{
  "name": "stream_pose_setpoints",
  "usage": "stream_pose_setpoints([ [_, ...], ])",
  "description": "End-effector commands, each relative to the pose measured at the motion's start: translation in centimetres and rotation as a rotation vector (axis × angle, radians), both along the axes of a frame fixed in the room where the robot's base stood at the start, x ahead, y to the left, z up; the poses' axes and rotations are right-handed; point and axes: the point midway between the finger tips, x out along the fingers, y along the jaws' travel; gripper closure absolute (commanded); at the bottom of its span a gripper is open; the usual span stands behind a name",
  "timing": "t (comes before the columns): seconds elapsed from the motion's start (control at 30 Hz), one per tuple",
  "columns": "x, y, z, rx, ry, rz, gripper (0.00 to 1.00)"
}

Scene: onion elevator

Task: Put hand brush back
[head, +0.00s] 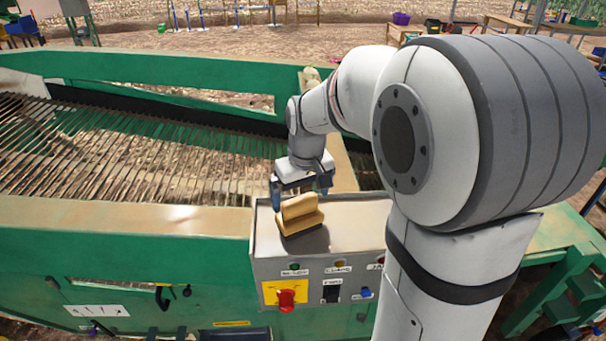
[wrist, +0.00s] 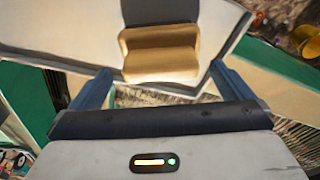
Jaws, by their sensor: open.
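The hand brush (head: 300,213), with a tan wooden back and dark underside, rests on top of the grey control box. In the wrist view its tan back (wrist: 160,54) shows just beyond and between my fingers. My gripper (head: 301,192) is open and empty, at the far side of the brush. Its two blue fingers also show in the wrist view (wrist: 158,88), spread wide apart. Whether a finger touches the box or the brush, I cannot tell.
The control box (head: 355,222) has a red knob (head: 286,300) and switches on its front. The green machine frame (head: 120,235) and slatted conveyor (head: 100,150) lie to the left. The box top right of the brush is clear.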

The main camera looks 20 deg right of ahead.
Motion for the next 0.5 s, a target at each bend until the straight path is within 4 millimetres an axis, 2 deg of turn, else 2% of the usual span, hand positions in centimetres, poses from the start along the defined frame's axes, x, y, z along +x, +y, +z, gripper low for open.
stream_pose_setpoints([
  [0.1, -0.3, -0.1, 2.7, -0.001, -0.006, 0.000, 0.00],
  [0.3, -1.0, -0.3, 6.7, -0.001, -0.004, -0.001, 0.00],
  [0.5, -1.4, -0.4, 9.0, 0.000, -0.002, -0.002, 0.00],
])
